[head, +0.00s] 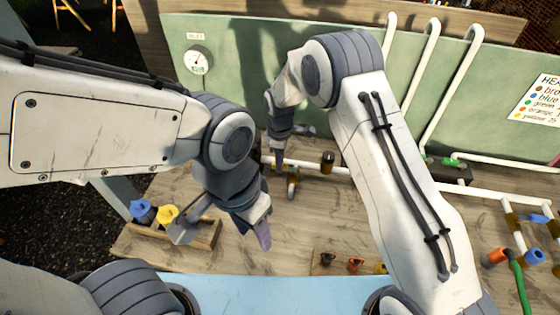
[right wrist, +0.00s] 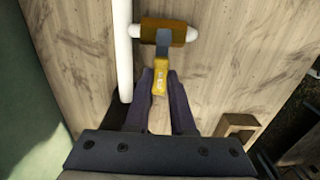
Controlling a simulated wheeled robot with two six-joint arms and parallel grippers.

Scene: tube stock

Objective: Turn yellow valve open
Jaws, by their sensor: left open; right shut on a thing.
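The yellow valve handle (right wrist: 159,81) shows in the right wrist view. Its grey stem joins a brass valve body (right wrist: 163,32) on a short white pipe stub, and the handle points across that stub. My right gripper (right wrist: 161,98) is shut on the yellow handle, one dark finger on each side. In the head view my right gripper (head: 288,133) is at the pipework near the green panel, and the handle is hidden there. My left gripper (head: 225,236) is open and empty above the wooden table.
A wooden tray (head: 212,235) with blue (head: 142,210) and yellow (head: 167,214) pieces stands beside my left gripper. White pipes (head: 428,65) and a round gauge (head: 197,60) are on the green panel (head: 235,30). Orange and blue fittings lie at right. Bare table (head: 300,228) is in the middle.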

